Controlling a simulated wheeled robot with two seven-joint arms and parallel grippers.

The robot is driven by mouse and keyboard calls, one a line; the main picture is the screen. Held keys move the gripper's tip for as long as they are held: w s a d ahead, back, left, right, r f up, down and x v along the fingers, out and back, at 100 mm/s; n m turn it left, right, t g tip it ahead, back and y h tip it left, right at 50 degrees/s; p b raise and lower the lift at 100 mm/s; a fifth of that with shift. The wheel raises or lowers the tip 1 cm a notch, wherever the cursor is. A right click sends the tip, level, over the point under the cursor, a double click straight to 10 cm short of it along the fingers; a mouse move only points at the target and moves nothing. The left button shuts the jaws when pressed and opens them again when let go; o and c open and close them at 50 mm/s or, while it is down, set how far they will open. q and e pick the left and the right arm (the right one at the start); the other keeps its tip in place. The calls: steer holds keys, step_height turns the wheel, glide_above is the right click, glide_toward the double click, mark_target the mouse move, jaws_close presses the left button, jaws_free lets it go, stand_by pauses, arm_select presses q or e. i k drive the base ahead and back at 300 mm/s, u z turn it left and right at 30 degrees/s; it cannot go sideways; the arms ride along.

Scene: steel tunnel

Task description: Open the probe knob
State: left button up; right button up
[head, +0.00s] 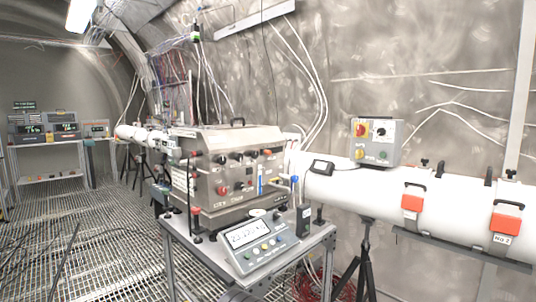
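Neither of my grippers shows in the head view. I cannot tell which knob is the probe knob, as labels are too small to read. A steel box (232,172) with several black and red knobs on its front stands on a metal cart, centre. A small grey control box (376,142) on the white pipe carries a black knob (381,132) with coloured buttons around it. A grey console (258,243) with a lit display and several coloured buttons lies at the cart's front edge.
The metal cart (211,262) stands on a grated floor (95,240), which is mostly clear at left. A thick white pipe (450,208) with red clamps runs right along the wall, on a black tripod (366,262). Instruments fill a table (55,144) at far left.

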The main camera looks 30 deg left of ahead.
mark_target(253, 154)
steer(key=u, duration=0.4)
steer(key=i, duration=0.8)
steer(key=u, duration=0.55)
